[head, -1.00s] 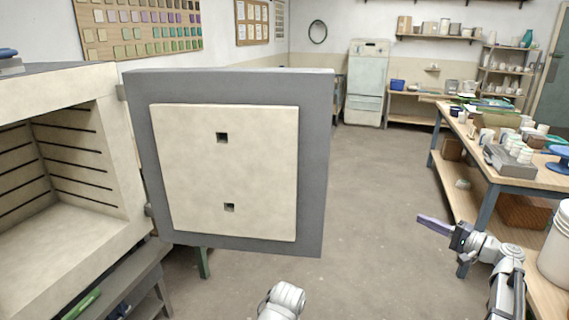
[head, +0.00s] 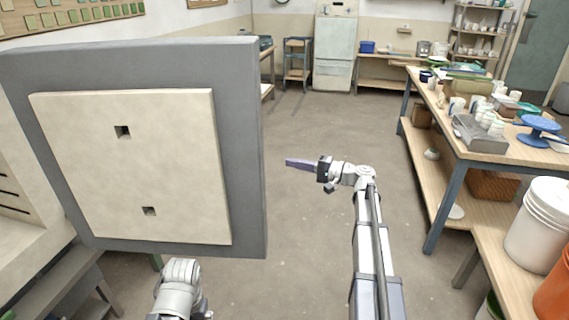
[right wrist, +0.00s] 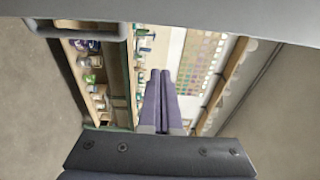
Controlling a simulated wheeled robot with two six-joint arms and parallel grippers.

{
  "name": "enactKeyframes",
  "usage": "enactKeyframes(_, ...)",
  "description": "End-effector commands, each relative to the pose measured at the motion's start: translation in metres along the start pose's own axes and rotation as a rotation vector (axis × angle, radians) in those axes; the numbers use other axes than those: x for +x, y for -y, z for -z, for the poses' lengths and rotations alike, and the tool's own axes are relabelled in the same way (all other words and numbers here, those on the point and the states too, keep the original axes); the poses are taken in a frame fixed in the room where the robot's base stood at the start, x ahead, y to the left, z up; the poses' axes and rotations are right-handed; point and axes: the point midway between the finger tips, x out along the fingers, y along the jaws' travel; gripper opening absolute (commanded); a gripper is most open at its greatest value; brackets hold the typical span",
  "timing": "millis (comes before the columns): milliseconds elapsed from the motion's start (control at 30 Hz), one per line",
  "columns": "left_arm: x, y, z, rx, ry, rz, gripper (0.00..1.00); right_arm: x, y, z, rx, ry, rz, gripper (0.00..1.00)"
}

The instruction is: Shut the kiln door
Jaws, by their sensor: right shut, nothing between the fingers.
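The kiln door (head: 130,165), a cream panel in a thick grey frame, stands open on the left of the head view with its inner face towards me. The kiln body (head: 25,215) shows only partly behind it at the far left edge. My right gripper (head: 287,162) points left with its purple fingers together and empty. In the head view it appears just right of the door's free edge, with a small gap. In the right wrist view its shut fingers (right wrist: 160,78) have nothing between them. My left gripper is out of view; only part of my left arm shows at the bottom.
A workbench (head: 440,140) with pots and a blue banding wheel (head: 540,128) stands on the right. A white bucket (head: 537,225) and an orange bucket (head: 555,295) are at lower right. Open floor (head: 320,125) lies between the door and workbench.

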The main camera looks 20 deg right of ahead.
Motion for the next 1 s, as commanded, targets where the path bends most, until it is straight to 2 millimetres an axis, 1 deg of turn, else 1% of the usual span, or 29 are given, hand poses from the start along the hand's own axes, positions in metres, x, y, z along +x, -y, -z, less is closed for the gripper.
enactKeyframes(33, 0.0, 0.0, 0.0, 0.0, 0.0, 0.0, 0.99, 0.011, 0.0, 0.0, 0.0, 0.002, 0.0, 0.0)
enactKeyframes(100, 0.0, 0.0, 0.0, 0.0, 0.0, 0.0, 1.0, 0.025, 0.0, 0.0, 0.0, 0.003, 0.0, 0.0)
enactKeyframes(400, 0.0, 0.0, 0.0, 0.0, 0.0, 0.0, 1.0, 0.085, 0.0, 0.001, 0.0, 0.003, 0.0, 0.0)
enactKeyframes(500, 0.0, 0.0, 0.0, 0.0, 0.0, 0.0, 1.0, 0.076, 0.0, -0.018, 0.0, -0.001, 0.0, 0.0)
enactKeyframes(633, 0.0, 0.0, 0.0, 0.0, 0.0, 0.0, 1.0, 0.072, 0.0, -0.031, 0.0, -0.001, 0.0, 0.0)
enactKeyframes(800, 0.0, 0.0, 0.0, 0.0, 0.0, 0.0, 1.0, 0.069, 0.0, -0.037, 0.0, -0.001, 0.0, 0.0)
enactKeyframes(1000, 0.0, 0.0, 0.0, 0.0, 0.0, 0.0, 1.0, 0.069, 0.0, -0.038, 0.0, -0.001, 0.0, 0.0)
